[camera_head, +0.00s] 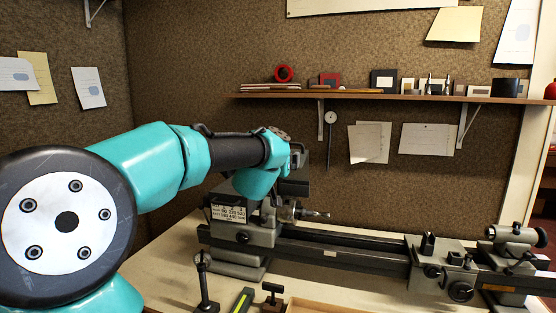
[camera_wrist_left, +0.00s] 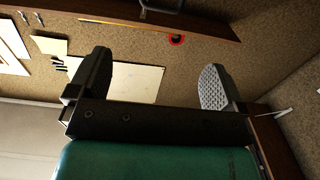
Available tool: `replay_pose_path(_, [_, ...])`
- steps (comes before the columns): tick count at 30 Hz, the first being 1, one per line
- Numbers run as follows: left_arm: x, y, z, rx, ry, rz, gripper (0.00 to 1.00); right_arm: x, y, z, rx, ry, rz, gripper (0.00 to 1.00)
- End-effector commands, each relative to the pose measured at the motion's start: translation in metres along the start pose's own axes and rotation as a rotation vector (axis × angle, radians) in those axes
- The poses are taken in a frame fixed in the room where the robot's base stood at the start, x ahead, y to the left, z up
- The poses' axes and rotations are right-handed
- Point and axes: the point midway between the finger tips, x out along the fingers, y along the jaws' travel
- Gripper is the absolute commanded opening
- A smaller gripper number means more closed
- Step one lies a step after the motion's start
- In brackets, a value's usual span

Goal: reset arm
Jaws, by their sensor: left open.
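My left arm, teal and black, reaches in from the left in the head view and extends over the headstock end of a small grey lathe (camera_head: 330,249). Its gripper end is mostly hidden behind the arm there. In the left wrist view my left gripper (camera_wrist_left: 153,78) shows two dark textured fingers spread wide apart, with nothing between them but the wall and a pale paper behind. My right gripper is in neither view.
A wall shelf (camera_head: 380,97) with small items and a red ring (camera_head: 284,73) runs behind the lathe. A dial gauge (camera_head: 331,118) hangs below it. A black stand (camera_head: 205,285) and a small hammer-shaped tool (camera_head: 271,293) stand on the bench (camera_head: 165,270) in front.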

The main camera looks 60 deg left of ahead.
Motion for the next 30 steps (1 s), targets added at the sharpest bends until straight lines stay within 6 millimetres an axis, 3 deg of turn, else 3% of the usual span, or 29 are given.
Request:
replay_pose_path(20, [-0.004,0.004,0.004,0.001,-0.006,0.007,0.97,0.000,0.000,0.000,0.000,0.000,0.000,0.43])
replay_pose_path(23, [0.002,0.018,0.017,0.002,-0.029,0.029,0.97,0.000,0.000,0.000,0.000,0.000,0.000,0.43])
replay_pose_path(26, [0.012,0.044,0.042,0.005,-0.071,0.072,0.97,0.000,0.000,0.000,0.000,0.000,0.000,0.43])
replay_pose_path(30, [0.025,0.101,0.093,0.020,-0.155,0.156,0.97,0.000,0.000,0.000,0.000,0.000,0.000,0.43])
